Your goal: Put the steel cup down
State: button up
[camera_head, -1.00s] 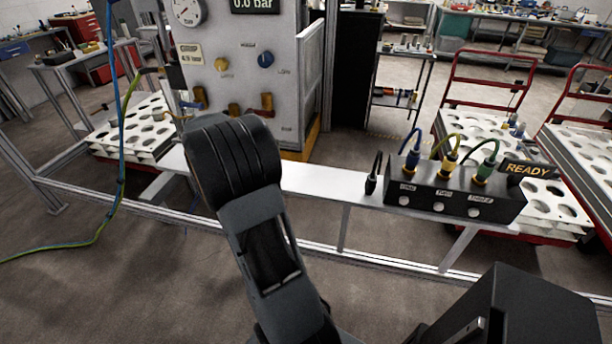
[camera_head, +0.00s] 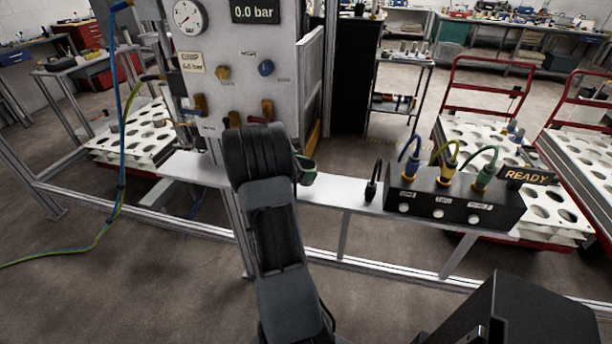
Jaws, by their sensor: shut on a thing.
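My dark arm rises through the middle of the view, and its thick upper joint hides what lies behind it. My gripper does not show; its jaws are hidden behind the arm. A small rounded, greenish-grey thing (camera_head: 306,170) peeks out at the right edge of the arm, over the white shelf (camera_head: 336,190). It may be a cup, but I cannot tell whether it is the steel cup, held or standing. No other steel cup can be made out.
A black box (camera_head: 455,198) with three cables and a READY sign (camera_head: 526,175) stands on the shelf's right part. A gauge panel (camera_head: 240,60) stands behind the arm. White trays with round holes (camera_head: 140,135) lie left, with more on red carts (camera_head: 490,140) right.

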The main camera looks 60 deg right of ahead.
jog(key=shift+f, duration=1.35)
jog(key=shift+f, duration=0.1)
jog(key=shift+f, duration=0.15)
jog(key=o, duration=1)
jog(key=shift+c, duration=0.2)
